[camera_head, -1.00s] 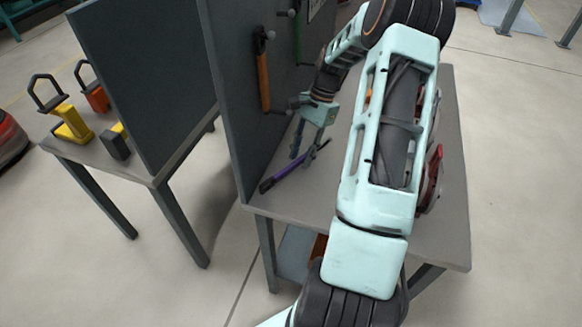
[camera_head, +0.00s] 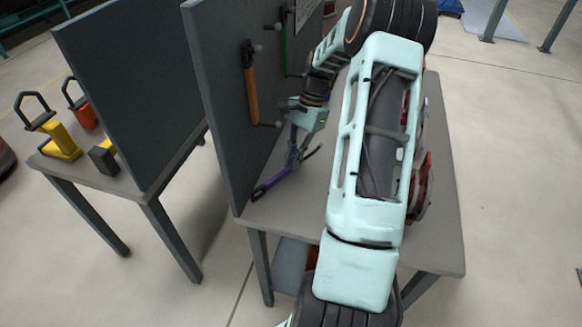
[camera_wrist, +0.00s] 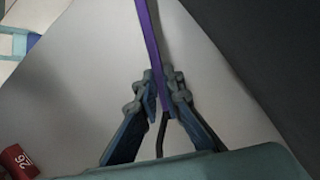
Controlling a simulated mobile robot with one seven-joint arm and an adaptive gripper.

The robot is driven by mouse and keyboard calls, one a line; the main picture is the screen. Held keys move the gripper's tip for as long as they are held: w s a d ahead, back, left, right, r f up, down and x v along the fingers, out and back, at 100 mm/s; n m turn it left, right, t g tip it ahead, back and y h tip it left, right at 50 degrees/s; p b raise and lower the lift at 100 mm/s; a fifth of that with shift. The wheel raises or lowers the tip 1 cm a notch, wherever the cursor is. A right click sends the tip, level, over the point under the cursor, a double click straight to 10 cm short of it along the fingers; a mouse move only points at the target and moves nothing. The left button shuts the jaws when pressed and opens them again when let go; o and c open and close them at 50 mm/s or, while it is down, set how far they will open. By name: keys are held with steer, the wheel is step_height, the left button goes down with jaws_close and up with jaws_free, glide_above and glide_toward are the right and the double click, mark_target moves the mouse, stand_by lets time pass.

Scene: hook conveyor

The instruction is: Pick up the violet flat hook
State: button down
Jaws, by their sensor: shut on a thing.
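The violet flat hook (camera_head: 270,186) is a long, thin violet bar with a dark hooked end, at the left side of the grey workbench beside the upright panel. My gripper (camera_head: 293,161) points down over it and is shut on it near the dark end. In the wrist view the violet flat hook (camera_wrist: 149,40) runs from the top edge down between the blue fingers of my gripper (camera_wrist: 164,94). Its dark end curves below the fingertips, towards the palm. I cannot tell whether the hook still touches the benchtop.
The dark upright panel (camera_head: 213,110) stands close left of my gripper, with an orange-handled hammer (camera_head: 251,85) hanging on it. Red items (camera_head: 421,185) sit at the bench's right, partly behind my arm. A second table (camera_head: 122,182) at left holds yellow and orange tools.

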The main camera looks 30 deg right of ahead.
steer(key=s+d+r, duration=0.7)
steer(key=d+r, duration=0.4)
steer(key=d, duration=0.1)
steer(key=shift+s, duration=0.1)
